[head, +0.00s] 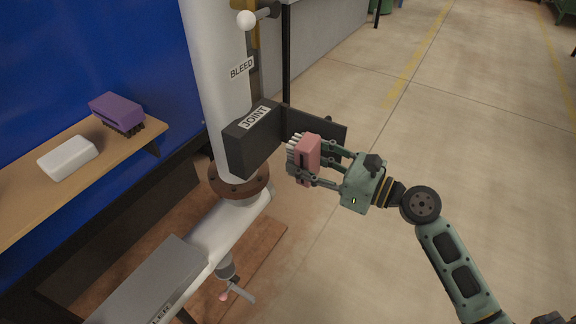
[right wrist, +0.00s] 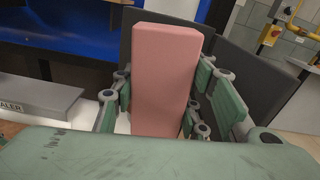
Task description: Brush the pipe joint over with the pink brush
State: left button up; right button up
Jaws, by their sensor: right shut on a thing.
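The pink brush (head: 308,150) is in my right gripper (head: 318,164), which is shut on its block. Its pale bristles point left, toward the dark grey housing labelled JOINT (head: 255,138) around the white vertical pipe. In the head view the bristles are close to the housing's open right side; I cannot tell if they touch anything. The pipe joint itself is hidden by the housing walls. In the right wrist view the brush's pink back (right wrist: 166,80) stands upright between the fingers, with the dark panel (right wrist: 225,70) behind it. My left gripper is not in view.
A wooden shelf (head: 30,205) at left holds a purple brush (head: 117,112) and a white block (head: 68,158). A BLEED valve lever (head: 248,20) is above the housing. A brown flange (head: 238,184) and grey box (head: 150,285) are below. The floor at right is clear.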

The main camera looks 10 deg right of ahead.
aim_at(264, 141)
jog(key=shift+w+d+f, duration=0.15)
jog(key=shift+w, duration=0.2)
jog(key=x, duration=0.3)
jog(key=shift+w+a, duration=0.2)
jog(key=shift+a, duration=0.15)
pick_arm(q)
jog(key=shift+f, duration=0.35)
pick_arm(e)
jog(key=shift+x, duration=0.9)
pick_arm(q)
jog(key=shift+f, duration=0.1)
pick_arm(e)
jog(key=shift+w+a, duration=0.1)
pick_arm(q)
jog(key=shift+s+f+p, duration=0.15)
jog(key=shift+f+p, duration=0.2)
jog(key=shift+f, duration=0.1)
pick_arm(e)
jog(key=shift+w+a, duration=0.15)
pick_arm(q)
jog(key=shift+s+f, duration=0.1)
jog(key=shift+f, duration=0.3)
pick_arm(e)
jog(key=shift+w+a, duration=0.2)
